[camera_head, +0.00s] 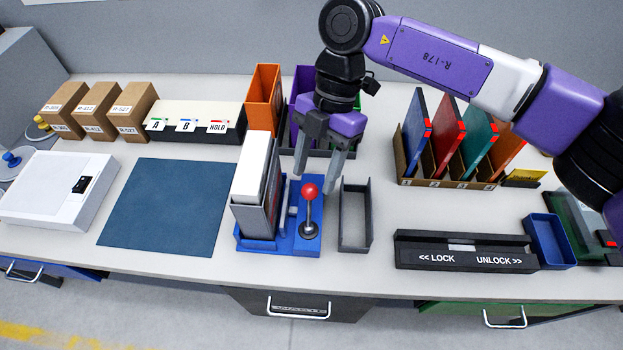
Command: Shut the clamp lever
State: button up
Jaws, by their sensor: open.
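The clamp lever (309,208) is a metal stick with a red ball knob, standing upright from a dark round boot on the blue clamp base (285,243). A grey holder with a white block (249,167) stands on the left part of the same base. My gripper (318,180) points down just above and behind the red knob. Its two grey fingers are apart, with nothing seen between them. I cannot tell whether a finger touches the knob.
A dark open tray (355,243) stands right of the base. A black lock/unlock bar (464,252) and folders in a rack (440,178) are farther right. Orange (263,100) and purple bins stand behind. A blue mat (168,208) lies left, clear.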

aim_at(311, 185)
jog(key=shift+x, duration=1.65)
grip_shut()
